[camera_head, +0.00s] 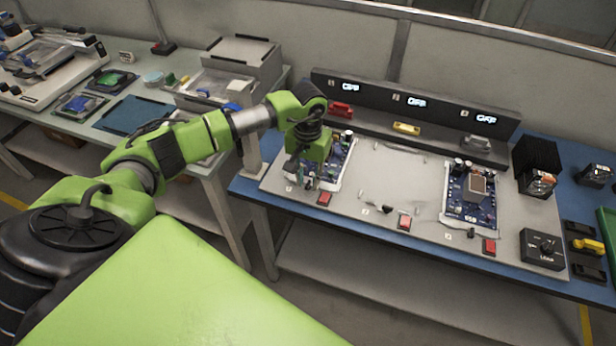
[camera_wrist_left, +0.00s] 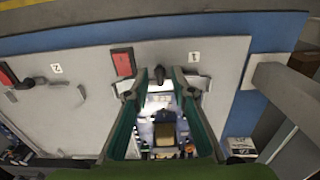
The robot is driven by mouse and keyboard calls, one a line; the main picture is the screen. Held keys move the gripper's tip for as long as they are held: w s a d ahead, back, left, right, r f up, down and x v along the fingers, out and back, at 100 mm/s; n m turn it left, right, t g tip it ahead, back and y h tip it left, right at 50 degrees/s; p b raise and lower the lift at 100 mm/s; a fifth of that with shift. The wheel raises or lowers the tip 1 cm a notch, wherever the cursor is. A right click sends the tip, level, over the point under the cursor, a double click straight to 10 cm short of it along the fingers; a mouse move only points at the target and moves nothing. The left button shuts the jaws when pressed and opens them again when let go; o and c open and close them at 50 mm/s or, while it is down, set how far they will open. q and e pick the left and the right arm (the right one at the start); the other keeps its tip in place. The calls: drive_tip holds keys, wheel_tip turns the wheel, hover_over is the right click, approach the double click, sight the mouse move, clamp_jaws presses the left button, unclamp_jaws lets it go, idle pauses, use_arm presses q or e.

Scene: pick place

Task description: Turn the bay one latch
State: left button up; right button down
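The bay one latch is a small black knob (camera_wrist_left: 160,75) at the front edge of bay one, beside the label "1" (camera_wrist_left: 194,57) and a red block (camera_wrist_left: 123,63). My left gripper (camera_wrist_left: 159,84) points down at it, and in the left wrist view the knob shows between the two open fingertips, with a gap on each side. I cannot tell how deep the fingers reach around it. In the head view my left gripper (camera_head: 304,174) partly hides the latch and the circuit board (camera_head: 343,160) of bay one. My right gripper is not in view.
Bay two (camera_head: 391,178) looks empty; bay three holds a blue board (camera_head: 470,205). Red blocks (camera_head: 404,222) line the front. A dark panel (camera_head: 400,98) with lit displays stands behind. A black knob box (camera_head: 543,249) sits at right. A grey post (camera_wrist_left: 283,100) stands near my left gripper.

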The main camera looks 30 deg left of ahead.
use_arm(q)
drive_tip(key=shift+c, duration=0.4)
clamp_jaws()
drive_tip(key=shift+f, duration=0.1)
drive_tip(key=n+b, duration=0.3)
drive_tip(key=shift+f+n, duration=0.1)
drive_tip(key=shift+n, duration=0.2)
drive_tip(key=n+b, duration=0.2)
drive_tip(key=n, duration=0.2)
drive_tip(key=shift+b, duration=0.3)
drive_tip(key=n+b, duration=0.2)
drive_tip(key=n, duration=0.4)
drive_tip(key=shift+r+n+b, duration=0.2)
drive_tip(key=shift+n+b, duration=0.35)
drive_tip(key=shift+n, duration=1.65)
drive_tip(key=shift+w, duration=0.1)
